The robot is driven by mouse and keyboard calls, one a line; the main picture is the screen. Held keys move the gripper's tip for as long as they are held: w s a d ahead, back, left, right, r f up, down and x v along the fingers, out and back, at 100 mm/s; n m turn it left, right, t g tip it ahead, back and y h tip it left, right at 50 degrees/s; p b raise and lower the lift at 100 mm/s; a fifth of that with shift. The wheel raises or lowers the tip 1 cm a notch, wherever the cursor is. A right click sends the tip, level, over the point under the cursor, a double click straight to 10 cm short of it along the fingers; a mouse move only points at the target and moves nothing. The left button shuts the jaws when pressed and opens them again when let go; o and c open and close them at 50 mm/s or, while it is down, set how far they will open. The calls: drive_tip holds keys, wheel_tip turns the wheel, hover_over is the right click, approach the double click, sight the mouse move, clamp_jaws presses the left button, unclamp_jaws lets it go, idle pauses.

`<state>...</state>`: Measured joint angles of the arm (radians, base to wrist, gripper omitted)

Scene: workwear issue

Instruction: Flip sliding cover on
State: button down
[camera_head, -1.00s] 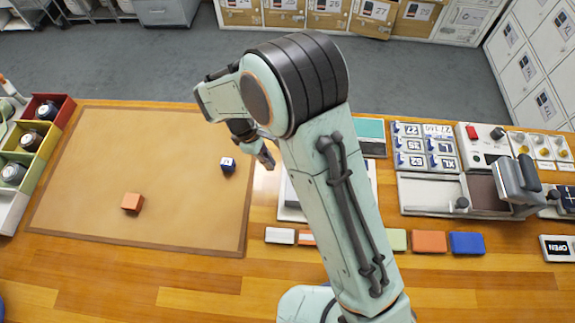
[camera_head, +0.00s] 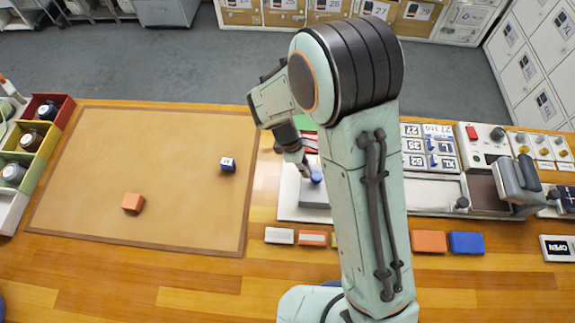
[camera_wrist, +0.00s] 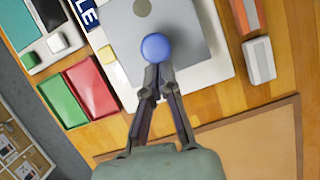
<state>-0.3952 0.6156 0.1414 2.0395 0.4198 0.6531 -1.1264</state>
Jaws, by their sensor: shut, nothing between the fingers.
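A flat grey sliding cover (camera_head: 315,197) with a round blue knob (camera_head: 317,177) lies on a white base plate right of the tan mat. In the wrist view the grey cover (camera_wrist: 201,45) carries the blue knob (camera_wrist: 156,46). My gripper (camera_head: 306,172) is shut and empty, with its fingertips (camera_wrist: 158,72) right at the near edge of the knob. I cannot tell whether they touch it. My arm hides the right part of the cover and base in the head view.
Red (camera_wrist: 91,86) and green (camera_wrist: 62,100) pads lie beside the base. Colored blocks, including a blue one (camera_head: 466,243), line the front. A grey lever device (camera_head: 515,180) stands right.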

drive_tip(key=d, duration=0.8)
drive_tip(key=shift+d, duration=0.1)
drive_tip(key=shift+a, duration=0.5)
drive_tip(key=a, duration=0.3)
drive_tip(key=shift+w+r, duration=0.25)
drive_tip(key=shift+w, duration=0.05)
drive_tip(key=v, duration=1)
